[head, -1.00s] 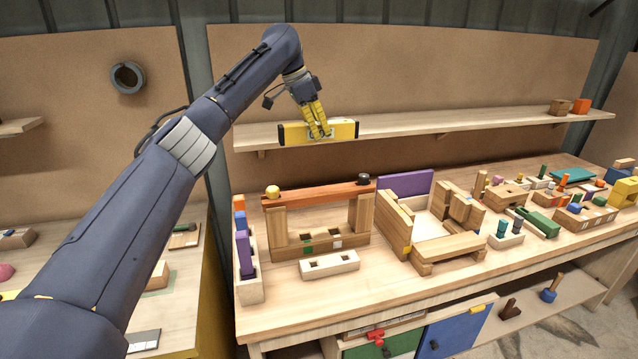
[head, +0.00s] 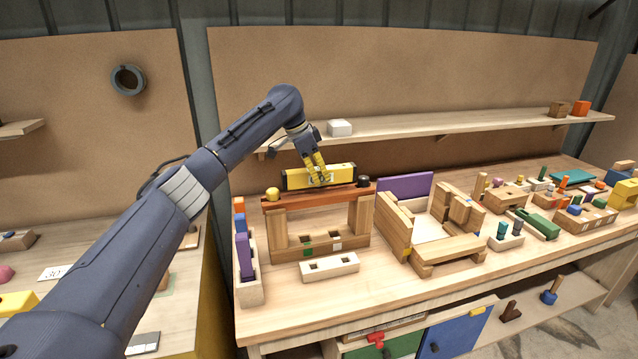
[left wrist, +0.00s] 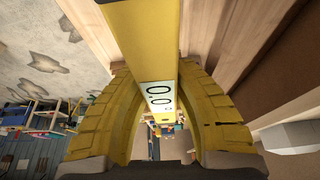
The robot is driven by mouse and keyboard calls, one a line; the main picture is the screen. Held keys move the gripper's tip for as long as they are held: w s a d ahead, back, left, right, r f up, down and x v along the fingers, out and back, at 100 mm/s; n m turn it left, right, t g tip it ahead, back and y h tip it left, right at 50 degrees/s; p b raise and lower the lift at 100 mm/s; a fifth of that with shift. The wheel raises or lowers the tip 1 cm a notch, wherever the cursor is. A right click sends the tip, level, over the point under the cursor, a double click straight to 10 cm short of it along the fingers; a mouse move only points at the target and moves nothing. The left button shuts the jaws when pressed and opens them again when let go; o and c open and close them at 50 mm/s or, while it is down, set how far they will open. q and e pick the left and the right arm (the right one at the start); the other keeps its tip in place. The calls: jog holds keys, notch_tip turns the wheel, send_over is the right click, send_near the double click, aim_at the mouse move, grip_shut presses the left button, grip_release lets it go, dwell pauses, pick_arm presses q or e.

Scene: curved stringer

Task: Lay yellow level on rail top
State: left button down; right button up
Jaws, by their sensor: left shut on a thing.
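In the left wrist view the yellow fingers (left wrist: 160,112) are on both sides of the level (left wrist: 150,45), whose white label reads 0.0. The rail rests on wooden uprights, with a yellow knob (head: 272,194) at its left end and a black knob (head: 363,181) at its right end. My right gripper is not in view.
A wall shelf (head: 430,131) runs behind the rail, with a white block (head: 340,127) on it. A purple panel (head: 405,187) and a wooden frame stand right of the rail. A pale slotted block (head: 329,266) lies in front. The right side of the bench is crowded.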

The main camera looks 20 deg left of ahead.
pick_arm(q)
jog(key=shift+f, duration=1.25)
jog(key=shift+f, duration=0.15)
jog(key=c, duration=1.2)
grip_release()
jog(key=shift+o, duration=0.2)
jog(key=v, duration=1.2)
jog(key=shift+w, duration=0.1)
